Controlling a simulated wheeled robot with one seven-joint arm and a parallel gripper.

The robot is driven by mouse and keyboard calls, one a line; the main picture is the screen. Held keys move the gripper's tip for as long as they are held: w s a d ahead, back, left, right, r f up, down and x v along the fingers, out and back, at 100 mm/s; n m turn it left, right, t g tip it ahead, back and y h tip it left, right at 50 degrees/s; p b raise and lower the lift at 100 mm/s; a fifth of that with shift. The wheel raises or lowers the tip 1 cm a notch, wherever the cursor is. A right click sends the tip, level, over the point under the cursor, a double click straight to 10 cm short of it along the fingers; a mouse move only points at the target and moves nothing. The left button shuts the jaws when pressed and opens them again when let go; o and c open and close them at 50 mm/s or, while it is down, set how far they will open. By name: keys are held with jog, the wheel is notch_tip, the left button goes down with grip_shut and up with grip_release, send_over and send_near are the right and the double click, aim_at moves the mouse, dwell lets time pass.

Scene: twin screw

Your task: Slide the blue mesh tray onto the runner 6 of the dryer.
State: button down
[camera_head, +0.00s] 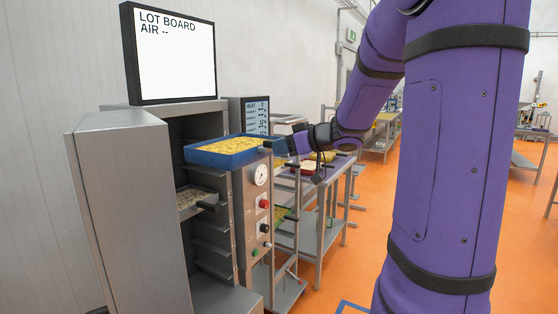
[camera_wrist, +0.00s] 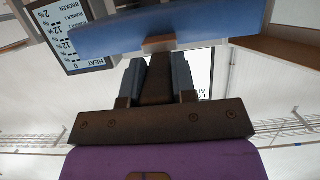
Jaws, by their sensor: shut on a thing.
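The blue mesh tray (camera_head: 228,153) holds a layer of yellow pieces and hangs in front of the open grey dryer, near the upper part of its opening. My gripper (camera_head: 299,145) is at the tray's right end. In the wrist view my gripper (camera_wrist: 158,82) is shut on the tray's handle tab, with the blue tray wall (camera_wrist: 160,28) just beyond the fingers. The dryer (camera_head: 212,240) has several runners (camera_head: 212,249) on its inner wall. Which one is runner 6 cannot be read. The tray hides the upper runners.
Another tray (camera_head: 192,197) with a dark handle sits inside the dryer below. The dryer door (camera_head: 128,215) stands open at left. A gauge (camera_head: 260,174) and buttons are on the front panel. A lot board (camera_head: 172,55) stands on top. A cart (camera_head: 325,205) with trays is at right.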

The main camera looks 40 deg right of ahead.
jog(key=shift+w+a+r, duration=0.15)
jog(key=shift+r, duration=0.1)
jog(key=w+a, duration=0.5)
jog(key=w, duration=0.8)
jog(key=w+a, duration=0.5)
jog(key=w, duration=0.9)
jog(key=shift+w, duration=0.2)
dwell(0.4)
jog(key=shift+f, duration=0.55)
dwell(1.0)
jog(key=c, duration=0.8)
grip_release()
jog(key=shift+c, duration=0.2)
jog(key=shift+f, duration=0.1)
